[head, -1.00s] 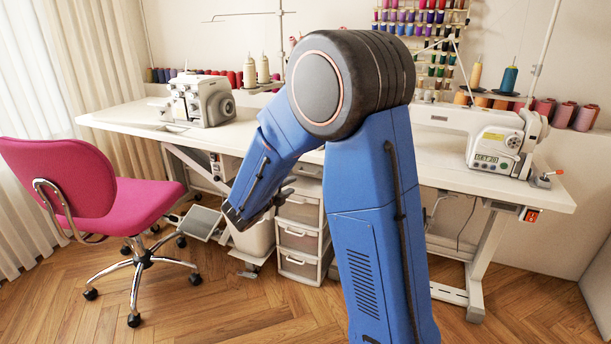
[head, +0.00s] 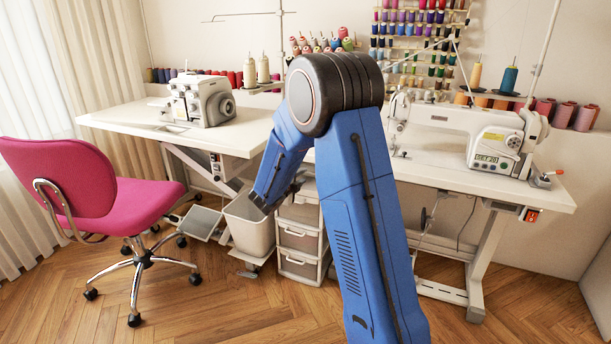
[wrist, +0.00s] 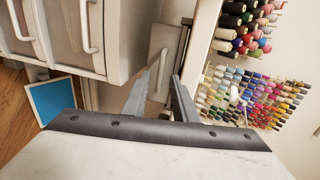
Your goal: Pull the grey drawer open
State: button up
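A small drawer unit with pale grey fronts stands under the table in the head view, its lower drawers (head: 300,240) stacked and shut. My arm covers part of its top. In the wrist view, drawer fronts with pale bar handles (wrist: 88,25) lie at the upper left. A greyer front (wrist: 164,48) with a handle lies just beyond my fingertips; it looks like the grey drawer. My gripper (wrist: 170,80) has its two fingers apart with a narrow gap and nothing clearly between them. Whether a finger touches the handle cannot be told.
A pale bin (head: 250,232) stands just left of the drawers, close to my forearm. The white table (head: 440,175) with sewing machines is above. A pink chair (head: 85,185) stands at left. Thread spools (wrist: 245,95) fill the wall. The front floor is clear.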

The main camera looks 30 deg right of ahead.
jog(key=shift+x, duration=2.15)
grip_shut()
